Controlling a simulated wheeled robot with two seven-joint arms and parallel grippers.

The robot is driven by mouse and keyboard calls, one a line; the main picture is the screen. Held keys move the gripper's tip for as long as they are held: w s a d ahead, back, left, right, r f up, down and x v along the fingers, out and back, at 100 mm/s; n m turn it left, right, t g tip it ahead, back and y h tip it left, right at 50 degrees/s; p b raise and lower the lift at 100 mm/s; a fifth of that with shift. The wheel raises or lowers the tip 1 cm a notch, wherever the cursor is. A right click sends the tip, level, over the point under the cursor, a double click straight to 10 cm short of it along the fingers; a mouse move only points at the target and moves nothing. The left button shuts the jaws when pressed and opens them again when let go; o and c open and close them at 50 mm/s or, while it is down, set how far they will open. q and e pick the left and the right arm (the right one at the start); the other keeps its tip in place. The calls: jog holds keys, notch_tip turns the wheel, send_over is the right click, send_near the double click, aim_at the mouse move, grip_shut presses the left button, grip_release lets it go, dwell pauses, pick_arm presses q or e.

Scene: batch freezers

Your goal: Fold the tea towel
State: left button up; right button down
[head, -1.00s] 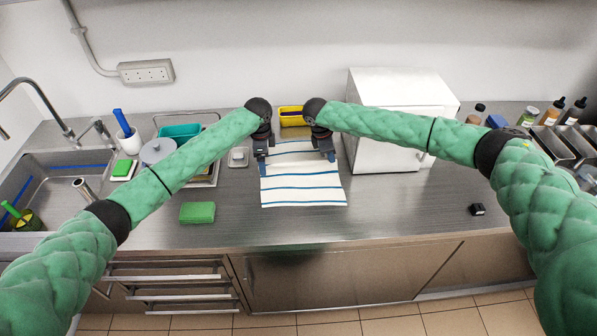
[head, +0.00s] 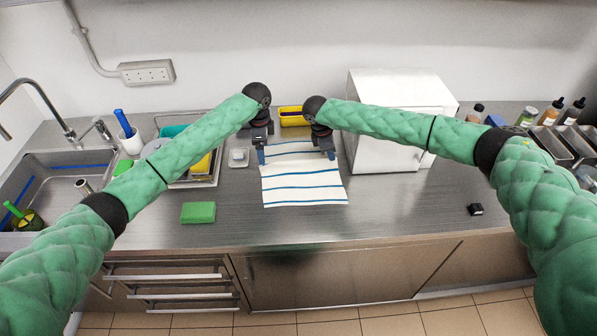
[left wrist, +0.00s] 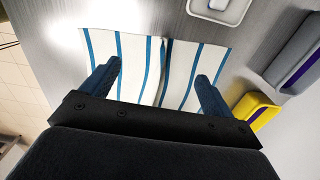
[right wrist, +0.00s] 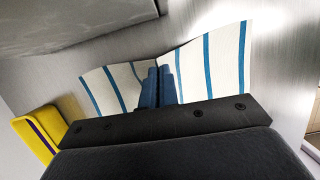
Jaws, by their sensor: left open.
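The tea towel (head: 303,180), white with blue stripes, lies spread on the steel worktop in the head view. A crease or ridge crosses it in both wrist views. My left gripper (left wrist: 157,80) is open over the towel at its left side, with fingers apart on either side of the crease; it also shows in the head view (head: 266,154). My right gripper (right wrist: 159,85) has its fingers together at the crease by the towel's right edge and appears shut on the cloth; it also shows in the head view (head: 330,154). The arms hide part of the towel's far end.
A white box-shaped machine (head: 385,135) stands close on the right. A yellow container (head: 292,116) is behind the towel. A small white dish (head: 239,157) and a green sponge (head: 198,212) are to the left. The worktop in front is clear.

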pick_arm(q)
jog(key=shift+r, duration=0.15)
notch_tip(320, 180, up, 12)
dwell(0.5)
jog(key=shift+f, duration=0.2)
pick_arm(e)
jog(key=shift+c, duration=1.4)
grip_release()
jog(key=shift+r, duration=0.1)
jog(key=shift+y, duration=0.8)
jog(key=shift+a+r, duration=0.15)
jog(key=shift+r, duration=0.8)
jog(key=shift+a+r, duration=0.2)
jog(key=shift+r, duration=0.7)
jog(key=shift+a+r, duration=0.15)
jog(key=shift+r, duration=0.8)
pick_arm(q)
jog(key=shift+f, duration=0.1)
